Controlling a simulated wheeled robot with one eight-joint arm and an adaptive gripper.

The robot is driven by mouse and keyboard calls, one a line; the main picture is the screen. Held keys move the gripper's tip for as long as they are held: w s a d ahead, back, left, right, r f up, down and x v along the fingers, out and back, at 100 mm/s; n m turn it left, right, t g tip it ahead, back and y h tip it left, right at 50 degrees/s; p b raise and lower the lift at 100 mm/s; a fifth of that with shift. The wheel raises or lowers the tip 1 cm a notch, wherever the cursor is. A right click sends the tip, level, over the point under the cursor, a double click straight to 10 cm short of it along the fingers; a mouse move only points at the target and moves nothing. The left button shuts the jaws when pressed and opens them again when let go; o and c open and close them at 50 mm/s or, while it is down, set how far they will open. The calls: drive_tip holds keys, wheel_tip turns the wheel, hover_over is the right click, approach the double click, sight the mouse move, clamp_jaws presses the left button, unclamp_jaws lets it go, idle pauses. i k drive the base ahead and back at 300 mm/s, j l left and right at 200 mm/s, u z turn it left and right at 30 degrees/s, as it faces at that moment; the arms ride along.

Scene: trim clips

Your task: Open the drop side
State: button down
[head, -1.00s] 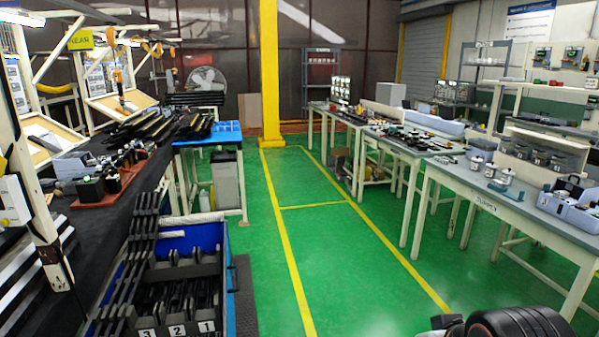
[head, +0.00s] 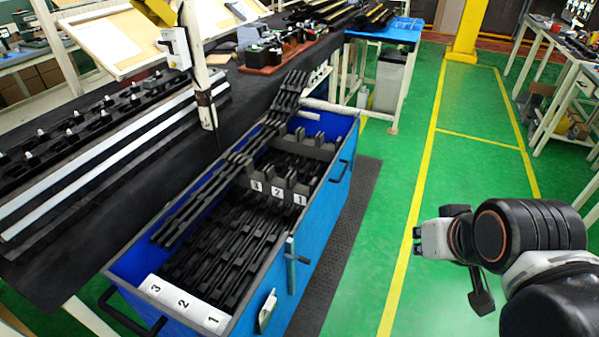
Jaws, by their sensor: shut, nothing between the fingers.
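A blue crate (head: 326,225) stands on the floor beside the black-topped bench. Its long right side wall is up. A grey upright latch bar (head: 291,266) and a pale tilted latch or plate (head: 267,311) are on that wall. Black trim strips (head: 225,235) lie inside in lanes marked 1, 2 and 3, some rising over the far end. My gripper (head: 417,241) is shut and empty, over the green floor to the right of the crate and apart from it. The lower part of the crate's side is partly out of sight.
A black mat (head: 338,270) lies on the floor along the crate's right side. The bench (head: 60,255) with more trim is close on the left, with a post (head: 200,75) at its edge.

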sight(335, 173)
drive_tip(key=l+u, duration=0.3)
drive_tip(key=i+l, duration=0.15)
drive_tip(key=i, duration=0.25)
drive_tip(key=i+l+u, duration=0.1)
drive_tip(key=i, duration=0.35)
drive_tip(key=i+l+u, duration=0.1)
drive_tip(key=i+l, duration=0.15)
drive_tip(key=i, duration=0.15)
